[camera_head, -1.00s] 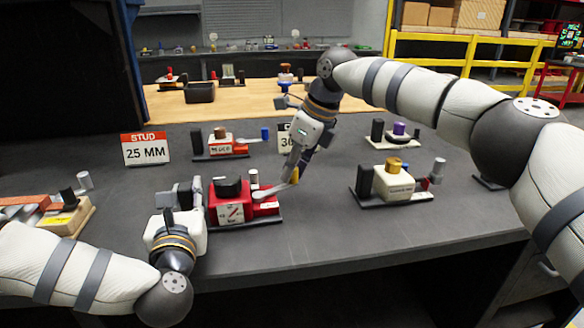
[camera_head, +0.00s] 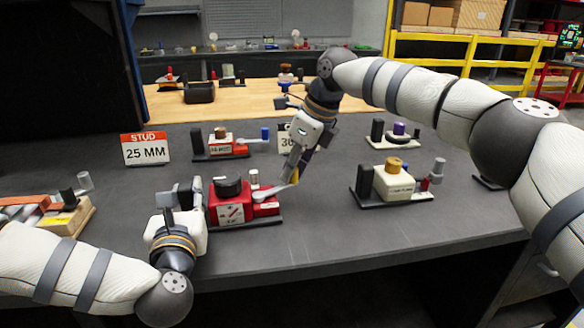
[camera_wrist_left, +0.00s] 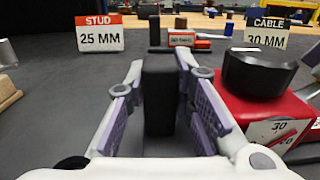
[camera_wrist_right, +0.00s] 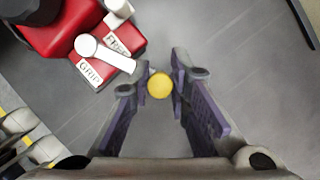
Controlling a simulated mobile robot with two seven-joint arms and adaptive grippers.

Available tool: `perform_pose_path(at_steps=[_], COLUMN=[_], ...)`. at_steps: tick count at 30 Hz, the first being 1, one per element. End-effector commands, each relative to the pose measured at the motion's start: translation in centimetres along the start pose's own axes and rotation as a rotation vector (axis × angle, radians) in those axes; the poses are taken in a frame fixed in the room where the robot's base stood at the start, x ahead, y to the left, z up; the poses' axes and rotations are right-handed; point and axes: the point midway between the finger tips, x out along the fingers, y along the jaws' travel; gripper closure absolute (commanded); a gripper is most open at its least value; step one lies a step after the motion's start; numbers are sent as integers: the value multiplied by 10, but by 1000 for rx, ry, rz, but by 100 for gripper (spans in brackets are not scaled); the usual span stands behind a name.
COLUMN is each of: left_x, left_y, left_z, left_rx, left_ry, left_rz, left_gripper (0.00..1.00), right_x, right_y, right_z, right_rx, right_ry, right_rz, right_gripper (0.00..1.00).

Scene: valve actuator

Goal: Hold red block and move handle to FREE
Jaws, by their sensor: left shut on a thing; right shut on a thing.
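The red block (camera_head: 232,213), with a black round cap and a white dial face, sits on a dark base plate on the bench. My left gripper (camera_head: 187,190) is beside it on the left, shut on a black upright post (camera_wrist_left: 160,95). The pale handle (camera_head: 270,191) runs from the block's right side. In the right wrist view the handle (camera_wrist_right: 108,54) lies between the GRIP label (camera_wrist_right: 90,74) and the FREE label (camera_wrist_right: 117,44). My right gripper (camera_head: 291,177) is shut on the yellow knob (camera_wrist_right: 159,86) at the handle's end.
A cream block unit (camera_head: 396,182) stands to the right and a smaller red-and-white unit (camera_head: 222,146) behind. A STUD 25 MM sign (camera_head: 146,149) stands behind left. A wooden block (camera_head: 64,215) sits at far left. The bench front right is clear.

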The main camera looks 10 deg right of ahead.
Motion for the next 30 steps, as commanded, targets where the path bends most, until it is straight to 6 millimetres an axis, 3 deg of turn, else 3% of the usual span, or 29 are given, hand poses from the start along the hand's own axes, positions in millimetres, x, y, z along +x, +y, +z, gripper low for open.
perform_pose_path(at_steps=[1,14,15,17,26,30], left_x=[-2,-2,-2,-2,-1,-1], left_y=[-3,-3,-3,-3,-2,-2], left_z=[-6,-6,-6,-6,-7,-7], left_rx=[1,1,1,1,1,1], left_ry=[16,16,16,16,15,15], left_rz=[-10,-10,-10,-10,-7,-6], left_gripper=[100,100,100,100,100,100], right_x=[1,1,1,1,1,-21], right_y=[2,2,2,2,1,0], right_z=[2,2,2,2,0,1], right_rx=[-1,-1,-1,-1,0,-1], right_ry=[-4,-4,-4,-3,0,-3], right_rz=[6,6,6,6,4,1], right_gripper=[100,100,76,63,62,62])
